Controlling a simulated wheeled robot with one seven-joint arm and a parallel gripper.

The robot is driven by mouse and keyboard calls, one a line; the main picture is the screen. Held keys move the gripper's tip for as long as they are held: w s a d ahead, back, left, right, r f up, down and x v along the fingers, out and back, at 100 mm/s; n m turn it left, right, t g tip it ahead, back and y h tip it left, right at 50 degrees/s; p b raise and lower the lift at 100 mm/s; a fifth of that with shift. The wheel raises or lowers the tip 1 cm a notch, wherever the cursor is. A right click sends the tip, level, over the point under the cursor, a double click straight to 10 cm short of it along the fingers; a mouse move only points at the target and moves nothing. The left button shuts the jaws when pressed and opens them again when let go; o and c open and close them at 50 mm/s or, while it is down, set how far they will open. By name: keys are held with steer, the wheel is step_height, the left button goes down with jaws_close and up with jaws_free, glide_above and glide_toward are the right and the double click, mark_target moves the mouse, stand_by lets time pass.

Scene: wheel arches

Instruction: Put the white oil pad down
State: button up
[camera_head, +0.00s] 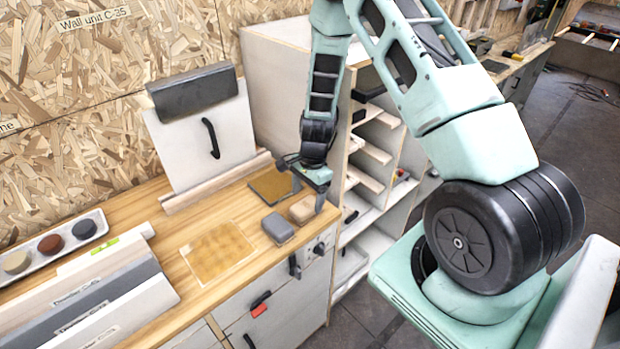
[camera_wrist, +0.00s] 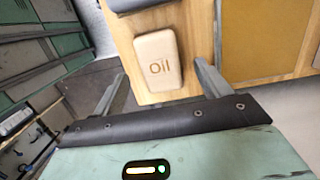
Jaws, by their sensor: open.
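The white oil pad is a small cream block marked "oil". In the wrist view the oil pad (camera_wrist: 158,50) lies on the wooden bench top near its edge, label up. In the head view the oil pad (camera_head: 303,210) is at the bench's front right corner. My gripper (camera_head: 308,195) is above the pad, pointing down. In the wrist view my gripper (camera_wrist: 160,82) is open, one finger on each side of the pad's near end, with visible gaps to both sides. Nothing is held.
A grey pad (camera_head: 277,228) lies just left of the oil pad. A dark-edged brown mat (camera_head: 266,187) is behind it, and a tan square sheet (camera_head: 217,251) lies further left on the bench (camera_head: 180,215). A shelf unit (camera_head: 385,135) stands right of the bench.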

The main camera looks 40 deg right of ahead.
mark_target(310, 201)
step_height(310, 201, up, 7)
steer(key=d+b, duration=0.1)
steer(key=b, duration=0.1)
steer(key=s+a+r+n, duration=0.4)
steer(key=a+r+n, duration=0.2)
steer(key=a, duration=0.3)
steer(key=s+a+r+n, duration=0.3)
steer(key=a+r+n, duration=0.2)
steer(key=a, duration=0.5)
steer(key=s+a+r+n, duration=0.3)
steer(key=s+n, duration=0.4)
steer(key=s, duration=0.1)
steer(key=s+a+r+n+h, duration=0.1)
steer(key=s+a+r+n, duration=0.2)
steer(key=s+n, duration=0.4)
steer(key=shift+s+a, duration=0.55)
steer(key=shift+s, duration=0.6)
step_height(310, 201, down, 8)
steer(key=b, duration=0.7)
steer(key=shift+r+b, duration=0.2)
steer(key=shift+b, duration=0.1)
